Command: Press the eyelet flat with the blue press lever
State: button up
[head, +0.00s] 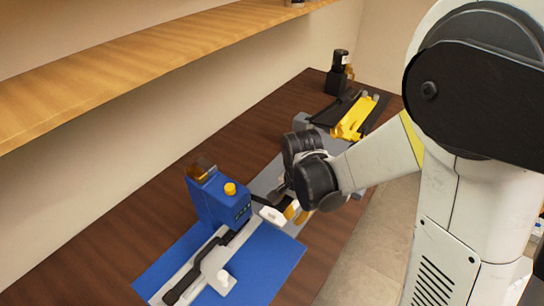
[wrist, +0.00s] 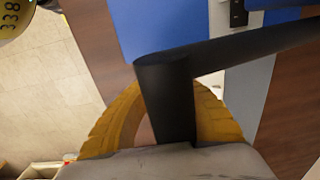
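The blue press (head: 219,203) stands on the table in the head view, with a yellow knob (head: 230,189) and an amber block (head: 201,168) on top. My gripper (head: 297,213) is just right of the press, its orange fingertips low near a white piece (head: 272,215). In the wrist view its yellow-brown fingers (wrist: 170,125) stand either side of a dark bar (wrist: 168,95). A dark arm (wrist: 255,45) runs from this bar to the right; it looks like the press lever. Whether the fingers grip the bar is unclear. I cannot make out the eyelet.
A blue mat (head: 268,262) lies in front of the press, with a white and grey fixture (head: 215,265) on it. A yellow tool (head: 353,118) and a black bottle-like item (head: 338,75) stand farther back. A wooden shelf (head: 130,65) runs above the table.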

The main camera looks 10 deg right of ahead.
aim_at(295, 233)
jog(key=shift+s+d+f+b, duration=0.1)
jog(key=shift+d+f+b, duration=0.05)
jog(key=shift+f+b, duration=0.75)
jog(key=shift+s+d+f+b, duration=0.1)
jog(key=shift+f+b, duration=0.65)
jog(key=shift+f, duration=0.3)
jog(key=shift+f+b, duration=0.85)
jog(key=shift+b, duration=0.05)
jog(key=shift+s+f, duration=0.1)
jog(key=shift+s, duration=0.05)
notch_tip(295, 233, up, 12)
jog(key=w+p, duration=0.1)
jog(key=p, duration=0.7)
jog(key=shift+a+f+p, duration=0.25)
jog(key=shift+a+p, duration=0.1)
jog(key=shift+a, duration=0.05)
jog(key=shift+r, duration=0.1)
